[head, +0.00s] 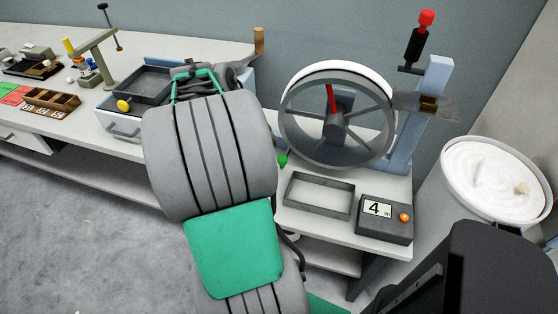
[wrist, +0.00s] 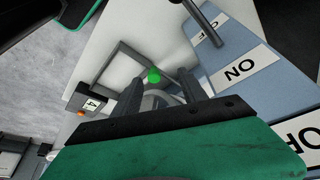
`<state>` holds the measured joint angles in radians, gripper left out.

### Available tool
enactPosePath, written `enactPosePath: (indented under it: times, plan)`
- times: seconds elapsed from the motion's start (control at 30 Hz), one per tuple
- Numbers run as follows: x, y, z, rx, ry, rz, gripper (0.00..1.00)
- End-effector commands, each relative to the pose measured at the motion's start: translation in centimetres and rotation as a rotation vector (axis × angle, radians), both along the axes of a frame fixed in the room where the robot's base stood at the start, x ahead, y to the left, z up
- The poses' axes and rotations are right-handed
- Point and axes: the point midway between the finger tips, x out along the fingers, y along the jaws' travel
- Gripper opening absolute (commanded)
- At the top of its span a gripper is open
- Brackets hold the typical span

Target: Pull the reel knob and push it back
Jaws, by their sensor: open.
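The reel (head: 337,115) is a large grey wheel with a white rim and a red spoke, standing on the table at the right. A small green knob (head: 283,159) shows at its lower left edge. In the wrist view the green knob (wrist: 155,75) appears between and just beyond the two fingertips of my gripper (wrist: 160,85). The gripper is open, and I cannot tell how far the knob is from the fingers. In the head view my arm hides the gripper.
A grey tray (head: 319,196) and a counter box (head: 386,219) reading 4 lie before the reel. A blue post (head: 424,110) with a red-topped handle (head: 426,18) stands right of it. A white-filled bin (head: 495,180) is at far right. ON and OFF labels (wrist: 240,70) show in the wrist view.

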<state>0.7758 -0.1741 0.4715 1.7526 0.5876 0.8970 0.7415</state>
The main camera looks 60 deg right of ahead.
Motion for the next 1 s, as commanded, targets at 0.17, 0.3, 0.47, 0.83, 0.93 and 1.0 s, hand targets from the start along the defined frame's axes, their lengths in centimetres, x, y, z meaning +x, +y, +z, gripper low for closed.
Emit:
enactPosePath:
  times: [0.17,0.3,0.47,0.83,0.93,1.0]
  plan:
    - [-3.4,-3.0,-1.6,-0.029,0.002,-0.195,0.50]
    - [-3.9,-3.6,-3.8,-0.028,0.003,-0.190,0.50]
    - [-4.4,-4.5,-6.5,-0.029,0.001,-0.186,0.50]
    - [-4.6,-5.0,-7.9,-0.030,-0.002,-0.180,0.50]
    - [-4.6,-5.0,-7.8,-0.030,-0.002,-0.180,0.43]
    - [-4.6,-5.0,-7.8,-0.030,-0.002,-0.180,0.38]
